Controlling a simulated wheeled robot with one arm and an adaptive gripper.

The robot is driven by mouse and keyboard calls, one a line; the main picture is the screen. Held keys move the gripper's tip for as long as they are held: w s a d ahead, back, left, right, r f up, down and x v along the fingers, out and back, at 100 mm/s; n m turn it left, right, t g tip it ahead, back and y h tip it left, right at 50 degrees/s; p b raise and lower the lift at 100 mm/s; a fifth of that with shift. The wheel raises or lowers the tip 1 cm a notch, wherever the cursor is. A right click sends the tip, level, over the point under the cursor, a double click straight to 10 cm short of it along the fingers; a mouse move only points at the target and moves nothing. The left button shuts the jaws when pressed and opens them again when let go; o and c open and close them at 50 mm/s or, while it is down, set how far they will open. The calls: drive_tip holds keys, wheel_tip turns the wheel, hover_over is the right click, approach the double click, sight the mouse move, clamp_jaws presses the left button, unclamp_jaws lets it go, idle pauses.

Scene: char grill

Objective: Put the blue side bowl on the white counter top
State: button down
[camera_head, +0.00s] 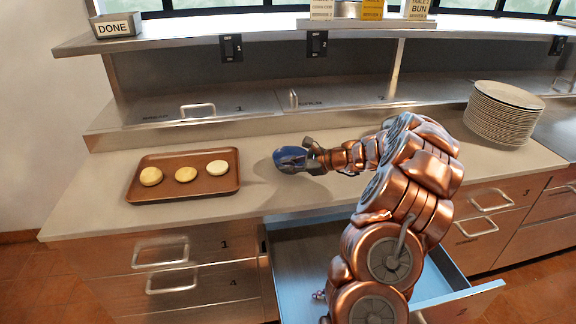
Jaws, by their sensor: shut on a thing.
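The blue side bowl (289,156) is at the end of my arm, above or on the white counter top (250,196). It is tilted, and a shadow lies on the counter to its left. I cannot tell whether its rim touches the counter. My gripper (310,158) is shut on the bowl's right side. The gripper hides part of the bowl, and my copper-coloured arm covers the counter to the right of it.
A brown tray (215,188) with three buns sits left of the bowl. A stack of plates (503,110) stands at the right. An open blue drawer (300,250) lies below the counter edge. A steel shelf (270,38) overhangs the back.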

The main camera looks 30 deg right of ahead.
drive_tip(key=shift+f, duration=0.1)
drive_tip(key=c, duration=1.2)
unclamp_jaws()
drive_tip(key=b+v, duration=0.2)
drive_tip(key=v, duration=1)
